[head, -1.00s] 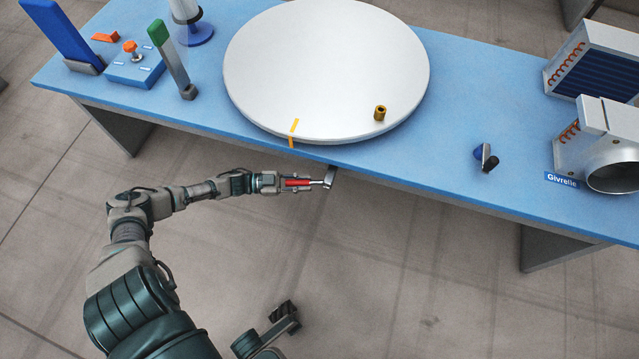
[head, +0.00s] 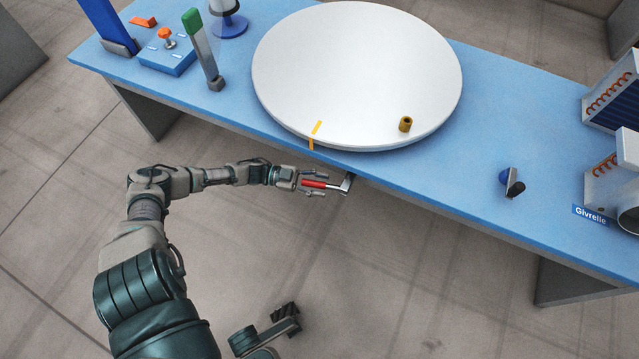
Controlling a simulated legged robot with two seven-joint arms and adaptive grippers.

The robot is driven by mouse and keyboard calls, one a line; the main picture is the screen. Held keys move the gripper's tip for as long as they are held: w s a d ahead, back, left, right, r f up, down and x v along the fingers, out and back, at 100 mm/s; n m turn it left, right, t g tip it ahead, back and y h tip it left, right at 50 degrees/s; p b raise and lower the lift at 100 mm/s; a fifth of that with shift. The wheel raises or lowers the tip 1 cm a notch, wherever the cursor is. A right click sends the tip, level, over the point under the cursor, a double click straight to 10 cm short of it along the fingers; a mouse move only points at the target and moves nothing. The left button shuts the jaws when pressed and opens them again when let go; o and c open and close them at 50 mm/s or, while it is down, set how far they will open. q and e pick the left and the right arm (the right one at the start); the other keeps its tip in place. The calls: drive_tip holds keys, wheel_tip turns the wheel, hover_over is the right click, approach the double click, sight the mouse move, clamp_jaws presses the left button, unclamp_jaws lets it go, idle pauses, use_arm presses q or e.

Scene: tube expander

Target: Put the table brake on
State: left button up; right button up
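A lever with a red grip (head: 313,184) and a metal shaft sticks out from a bracket (head: 346,184) under the front edge of the blue table. It points left, roughly along the edge. My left gripper (head: 315,183) comes from the left with its fingers spread, one on each side of the red grip. A gap shows between fingers and grip, so it does not look clamped. The large white round table (head: 350,65) lies on the blue table above the lever. An orange mark crosses its front rim. My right gripper is not recognisable in view.
A brass-coloured bushing (head: 405,124) stands on the white disc. A blue box with an orange knob (head: 167,50) and a green-topped lever (head: 202,45) stand at the left. A small dark-handled lever (head: 512,187) and metal units (head: 612,100) are at the right.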

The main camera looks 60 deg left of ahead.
use_arm(q)
drive_tip(key=shift+s, duration=0.1)
drive_tip(key=shift+s+a+f, duration=0.1)
drive_tip(key=shift+s+a, duration=0.15)
drive_tip(key=v, duration=1.1)
drive_tip(key=shift+a, duration=0.1)
